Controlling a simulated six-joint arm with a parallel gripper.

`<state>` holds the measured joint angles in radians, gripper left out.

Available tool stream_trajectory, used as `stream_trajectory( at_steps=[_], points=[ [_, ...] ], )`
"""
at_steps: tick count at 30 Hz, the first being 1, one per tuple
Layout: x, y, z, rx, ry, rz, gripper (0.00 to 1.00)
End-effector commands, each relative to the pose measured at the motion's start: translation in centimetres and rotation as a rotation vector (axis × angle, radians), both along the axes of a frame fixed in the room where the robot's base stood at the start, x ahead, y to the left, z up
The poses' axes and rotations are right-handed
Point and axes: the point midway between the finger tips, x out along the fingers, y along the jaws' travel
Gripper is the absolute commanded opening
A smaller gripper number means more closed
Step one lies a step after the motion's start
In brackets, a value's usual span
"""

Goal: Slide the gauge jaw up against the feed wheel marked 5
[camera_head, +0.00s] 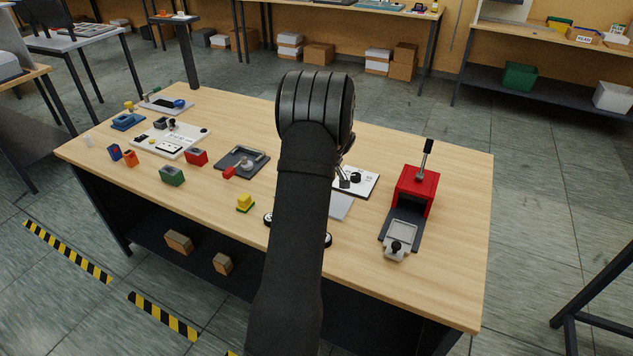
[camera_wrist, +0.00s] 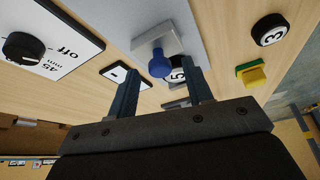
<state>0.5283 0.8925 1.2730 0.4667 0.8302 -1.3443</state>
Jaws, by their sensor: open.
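In the wrist view, a pale grey block with a blue knob (camera_wrist: 160,66), which looks like the gauge jaw, sits on a grey plate (camera_wrist: 105,14). The black wheel with a white face marked 5 (camera_wrist: 178,75) is right beside the knob in the picture, partly hidden by it and by my right finger. I cannot tell whether block and wheel touch. My gripper (camera_wrist: 163,72) is open, its fingers on either side of the knob in the picture, with nothing held. In the head view my arm hides most of this area; part of the grey plate (camera_head: 341,206) shows.
A wheel marked 3 (camera_wrist: 271,30) and a yellow block on green (camera_wrist: 252,75) lie to the right in the wrist view. A white "off" panel with a black knob (camera_wrist: 24,47) is left. A red press (camera_head: 416,190) stands at the table's right; several small fixtures fill the left.

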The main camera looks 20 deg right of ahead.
Motion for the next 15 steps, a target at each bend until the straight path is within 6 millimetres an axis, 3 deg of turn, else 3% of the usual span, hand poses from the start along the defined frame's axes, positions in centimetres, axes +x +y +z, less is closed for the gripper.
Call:
stream_trajectory(
  at_steps=[8, 15],
  points=[
    [0.08, 0.03, -0.18, -0.001, 0.000, 0.000, 0.46],
    [0.07, 0.03, -0.18, 0.000, 0.000, 0.000, 0.06]
  ],
)
